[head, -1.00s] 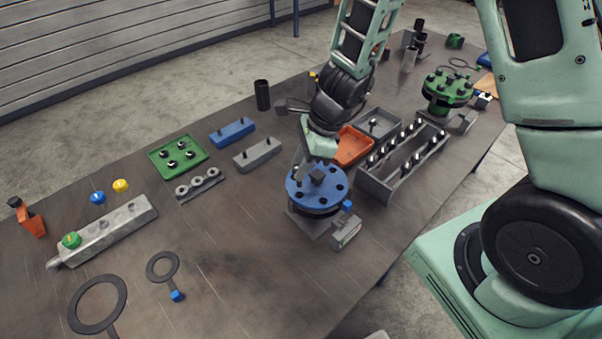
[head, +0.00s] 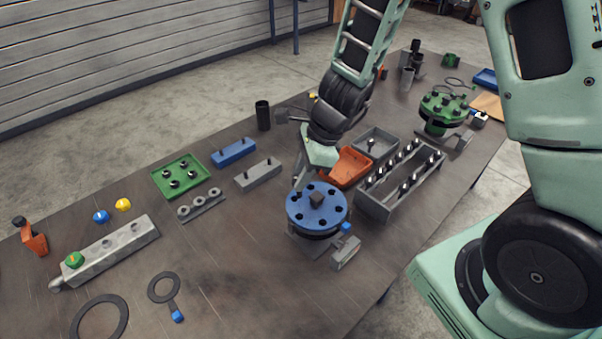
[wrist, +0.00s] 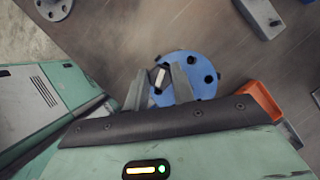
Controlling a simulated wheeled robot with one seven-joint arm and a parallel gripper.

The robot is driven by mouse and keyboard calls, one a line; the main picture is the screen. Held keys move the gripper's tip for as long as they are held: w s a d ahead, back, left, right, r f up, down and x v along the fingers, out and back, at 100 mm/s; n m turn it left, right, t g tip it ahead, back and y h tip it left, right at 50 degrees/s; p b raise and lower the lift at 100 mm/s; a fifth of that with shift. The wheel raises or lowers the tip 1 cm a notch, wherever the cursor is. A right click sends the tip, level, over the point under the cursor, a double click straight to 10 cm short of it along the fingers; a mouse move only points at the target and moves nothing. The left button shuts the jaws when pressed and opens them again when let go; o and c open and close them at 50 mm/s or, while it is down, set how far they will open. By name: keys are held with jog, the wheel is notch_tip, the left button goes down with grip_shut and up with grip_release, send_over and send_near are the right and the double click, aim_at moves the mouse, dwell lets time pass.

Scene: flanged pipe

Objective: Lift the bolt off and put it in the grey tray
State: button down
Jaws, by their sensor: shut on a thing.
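The blue flange (head: 303,213) of the pipe stands on a dark base near the middle of the table, with dark holes or bolt heads round its face and a dark block at its centre. In the wrist view the flange (wrist: 203,62) lies beyond my fingers. My gripper (head: 299,186) is at the flange's far left edge; in the wrist view my gripper (wrist: 158,88) is shut on a small pale bolt (wrist: 158,77). The head view hides the bolt. The small grey tray (head: 391,154) stands behind the flange to the right, with a bolt in it.
An orange tray (head: 349,167) is close behind the flange. A long grey box (head: 373,206) with several bolts stands to its right. A grey block (head: 258,175), a green tray (head: 180,177) and a green flange (head: 444,105) stand farther off. Bare table lies left of the flange.

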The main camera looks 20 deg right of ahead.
aim_at(293, 179)
jog(key=shift+r+p, duration=1.4)
jog(key=shift+r, duration=0.3)
jog(key=shift+f, duration=0.2)
